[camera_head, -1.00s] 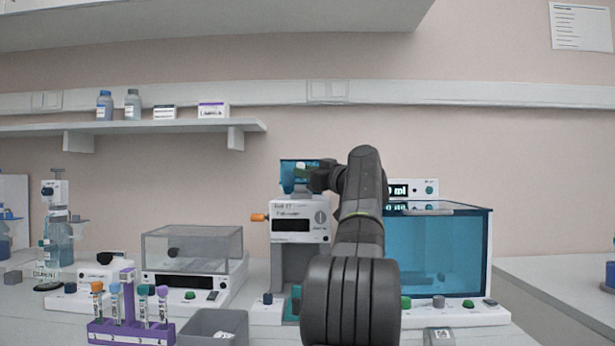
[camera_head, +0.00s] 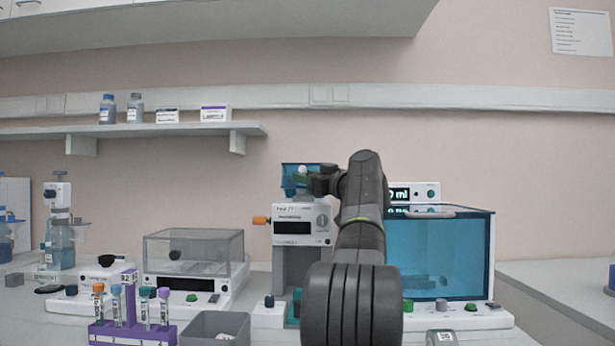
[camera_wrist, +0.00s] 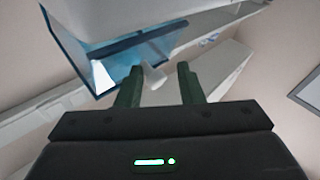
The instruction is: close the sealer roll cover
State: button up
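The sealer (camera_head: 301,226) is a white upright machine in the middle of the bench, with an orange knob on its left side. Its translucent blue roll cover (camera_head: 289,182) stands raised above the body. In the wrist view the cover (camera_wrist: 84,48) is a tilted blue panel at upper left, beyond my left finger. My gripper (camera_wrist: 160,72) is open, its two green fingers apart. A small pale piece, perhaps the roll, shows between and beyond the fingers. In the head view my gripper (camera_head: 314,181) is at the cover's right side, partly hiding it; contact cannot be told.
A blue-windowed box (camera_head: 440,255) stands close right of my arm. A clear-lidded instrument (camera_head: 193,252), a purple tube rack (camera_head: 130,333) and a grey bin (camera_head: 216,326) are to the left. A wall shelf (camera_head: 150,129) holds bottles and boxes.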

jog(key=shift+w+d+f, duration=0.2)
jog(key=shift+w+f, duration=0.15)
jog(key=shift+f, duration=0.15)
notch_tip(320, 180, up, 11)
jog(key=p, duration=0.5)
jog(key=shift+s+a, duration=0.15)
jog(key=shift+s, duration=0.2)
jog(key=shift+f, duration=0.15)
jog(key=f+b, duration=0.1)
jog(key=f, duration=0.2)
jog(key=f+b, duration=0.3)
jog(key=f, duration=0.2)
jog(key=shift+w+f, duration=0.35)
